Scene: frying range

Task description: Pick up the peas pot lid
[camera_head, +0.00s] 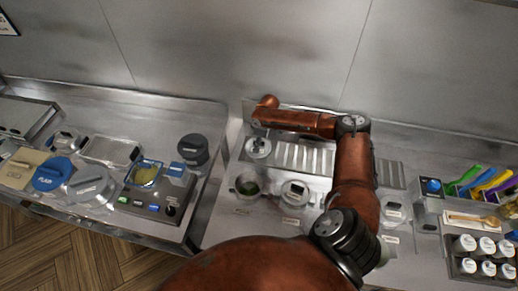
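A small open pot (248,187) with dark green contents, possibly peas, sits in the front left of the middle counter. A round silver lid-like piece (258,147) with a dark centre lies just behind it; I cannot tell whether it is the peas pot lid. Another round silver lid (295,192) with a dark handle or label is right of the green pot. One of my reddish-brown arms rises from the bottom, bends and reaches left above the counter's back. No gripper fingers show on it. My other arm is not visible.
A ribbed metal rack (303,157) lies under my arm. On the left counter are a dark grey canister (193,149), a blue-lidded tub (52,174) and a control box (150,205). White-capped jars (465,244) stand at right. My arm hides part of the middle counter.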

